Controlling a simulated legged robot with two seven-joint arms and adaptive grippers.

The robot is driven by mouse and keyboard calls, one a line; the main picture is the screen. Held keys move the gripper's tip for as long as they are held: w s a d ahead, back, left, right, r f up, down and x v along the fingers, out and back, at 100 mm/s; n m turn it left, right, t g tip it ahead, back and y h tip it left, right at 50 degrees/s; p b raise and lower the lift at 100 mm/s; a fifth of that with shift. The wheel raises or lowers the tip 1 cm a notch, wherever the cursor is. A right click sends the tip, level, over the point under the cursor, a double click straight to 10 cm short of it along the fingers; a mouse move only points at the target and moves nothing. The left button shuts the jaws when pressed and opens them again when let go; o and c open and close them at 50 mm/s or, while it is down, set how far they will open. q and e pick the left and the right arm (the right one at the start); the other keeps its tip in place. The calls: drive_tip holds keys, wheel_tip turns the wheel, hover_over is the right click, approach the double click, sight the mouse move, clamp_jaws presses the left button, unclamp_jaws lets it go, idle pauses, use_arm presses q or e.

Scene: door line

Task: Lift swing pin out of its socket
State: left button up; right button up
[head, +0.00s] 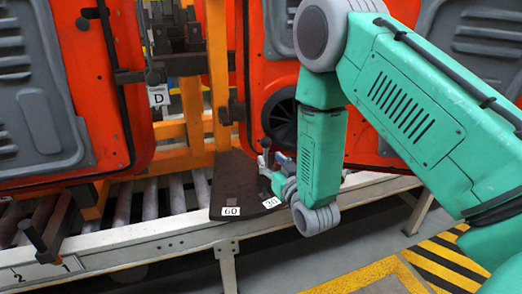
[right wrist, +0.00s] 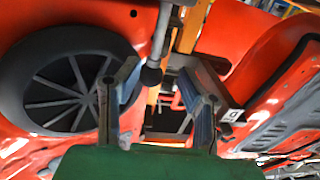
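A small dark ball knob (head: 265,143) on a short pin, probably the swing pin, stands over the dark plate with the labels 60 and 30 (head: 228,190). My right gripper (head: 272,164) is just beside it, above the plate's right side. In the right wrist view, a grey rod with a dark ball end (right wrist: 151,76) shows between the two blue-grey fingers of the right gripper (right wrist: 155,98). The fingers are apart and I see no contact with the rod. The socket is hidden. My left gripper is not in view.
Orange door panels (head: 100,90) stand left and behind, one with a round black speaker-like disc (right wrist: 65,85). Yellow-black floor stripes (head: 455,265) lie right.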

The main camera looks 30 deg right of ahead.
sight(267, 153)
drive_tip(key=w+d, duration=0.1)
drive_tip(key=w, duration=0.1)
drive_tip(key=w+d, duration=0.1)
drive_tip(key=d, duration=0.1)
drive_tip(key=shift+w+f, duration=0.2)
drive_tip(key=shift+w, duration=0.2)
drive_tip(key=shift+w+a+r, duration=0.1)
drive_tip(key=shift+w+a, duration=0.05)
drive_tip(key=shift+w, duration=0.1)
drive_tip(key=shift+w+a, duration=0.5)
drive_tip(key=shift+a, duration=0.35)
drive_tip(key=shift+a+r, duration=0.15)
drive_tip(key=shift+a, duration=0.15)
drive_tip(key=shift+s+d, duration=0.1)
drive_tip(key=shift+d, duration=0.15)
drive_tip(key=c, duration=0.5)
drive_tip(key=shift+d, duration=0.3)
clamp_jaws()
drive_tip(key=shift+d+f, duration=0.25)
drive_tip(key=shift+d, duration=0.05)
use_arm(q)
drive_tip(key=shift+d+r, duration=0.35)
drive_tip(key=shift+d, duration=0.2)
use_arm(e)
drive_tip(key=shift+r, duration=0.1)
